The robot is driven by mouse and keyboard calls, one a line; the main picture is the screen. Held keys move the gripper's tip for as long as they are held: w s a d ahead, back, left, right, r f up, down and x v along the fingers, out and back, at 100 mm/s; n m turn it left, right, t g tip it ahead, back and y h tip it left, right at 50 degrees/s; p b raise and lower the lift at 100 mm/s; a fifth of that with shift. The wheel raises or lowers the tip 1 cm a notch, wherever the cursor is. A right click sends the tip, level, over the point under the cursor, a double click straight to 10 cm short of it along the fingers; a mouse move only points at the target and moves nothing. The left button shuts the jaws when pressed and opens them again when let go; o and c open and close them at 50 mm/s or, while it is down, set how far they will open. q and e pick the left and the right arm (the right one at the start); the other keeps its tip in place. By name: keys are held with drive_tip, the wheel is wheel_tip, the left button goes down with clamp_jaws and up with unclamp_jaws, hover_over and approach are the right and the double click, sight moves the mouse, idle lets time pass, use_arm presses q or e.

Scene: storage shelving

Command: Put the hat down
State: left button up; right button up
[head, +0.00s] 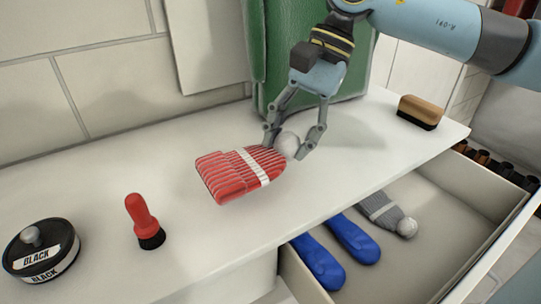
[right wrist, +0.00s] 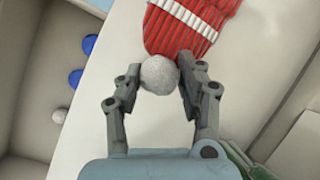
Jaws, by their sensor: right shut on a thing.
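A red knitted hat (head: 238,174) with a white stripe and a pale pompom lies at the white shelf top, its cuff toward the left. My right gripper (head: 291,148) comes from above and has its fingers around the pompom end of the hat. In the right wrist view the pompom sits between the fingers (right wrist: 158,80), and the red knit (right wrist: 190,25) extends beyond them. The gripper is shut on the hat. I cannot tell whether the hat's underside fully touches the shelf. My left gripper is not in view.
The white shelf top (head: 330,190) holds a black tin (head: 40,250), a red-handled brush (head: 145,220) and a wooden brush (head: 420,112). A green bag (head: 350,85) stands behind the gripper. Below, an open drawer (head: 440,185) holds blue shoes (head: 352,238) and a grey hat (head: 385,212).

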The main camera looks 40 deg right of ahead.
sight(271, 159)
drive_tip(key=w, duration=0.1)
drive_tip(key=w+f, duration=0.2)
drive_tip(key=shift+w+a, duration=0.3)
drive_tip(key=shift+f+b, duration=0.3)
drive_tip(key=shift+f, duration=1.7)
drive_tip(key=shift+f, duration=0.15)
drive_tip(key=o, duration=1.2)
drive_tip(key=shift+c, duration=0.2)
